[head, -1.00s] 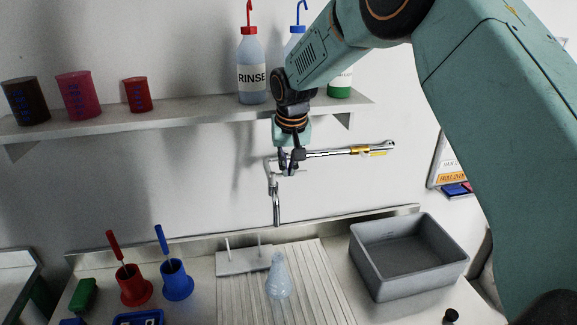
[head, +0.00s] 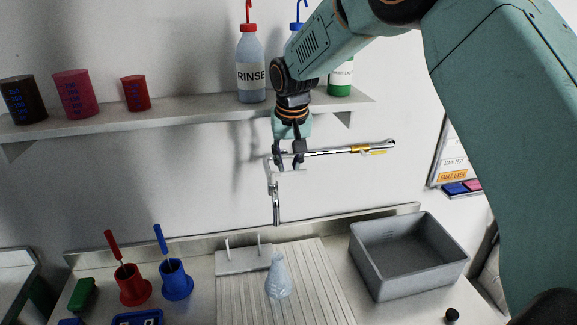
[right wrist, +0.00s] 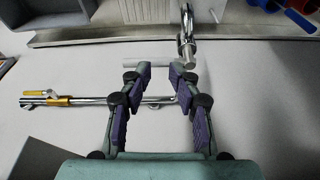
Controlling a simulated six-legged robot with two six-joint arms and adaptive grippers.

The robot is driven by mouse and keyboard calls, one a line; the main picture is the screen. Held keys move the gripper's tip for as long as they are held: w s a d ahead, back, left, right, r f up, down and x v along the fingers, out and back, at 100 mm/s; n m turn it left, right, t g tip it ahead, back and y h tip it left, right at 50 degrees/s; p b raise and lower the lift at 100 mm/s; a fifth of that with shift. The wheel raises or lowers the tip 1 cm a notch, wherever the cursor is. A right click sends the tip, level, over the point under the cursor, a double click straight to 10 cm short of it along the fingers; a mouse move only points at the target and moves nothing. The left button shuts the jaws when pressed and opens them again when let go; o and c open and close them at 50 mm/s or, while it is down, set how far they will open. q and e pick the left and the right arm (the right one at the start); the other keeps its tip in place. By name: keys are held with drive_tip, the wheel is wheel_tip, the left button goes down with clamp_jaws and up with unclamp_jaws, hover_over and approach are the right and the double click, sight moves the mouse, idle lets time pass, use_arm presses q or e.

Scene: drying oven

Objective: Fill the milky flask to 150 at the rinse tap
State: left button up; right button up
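The milky flask (head: 278,278) stands upright on the ribbed drainboard, below the tap's spout (head: 276,205). I cannot read its marks or tell how full it is. No stream shows at the spout. My right gripper (head: 289,160) is at the wall tap above the flask. In the right wrist view my right gripper (right wrist: 160,76) is open, its purple-padded fingers apart. A pale bar-like lever (right wrist: 148,62) lies across near the fingertips; I cannot tell whether they touch it. The chrome spout (right wrist: 186,32) is just past the tips. My left gripper is not in view.
A grey basin (head: 408,260) stands right of the drainboard (head: 315,300). Red (head: 133,288) and blue (head: 175,281) holders stand left. A wall shelf (head: 180,115) carries bottles and cups. A chrome pipe with a yellow lever (head: 365,150) runs right of the tap.

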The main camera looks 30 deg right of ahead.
drive_tip(key=v, duration=1)
drive_tip(key=shift+s, duration=0.15)
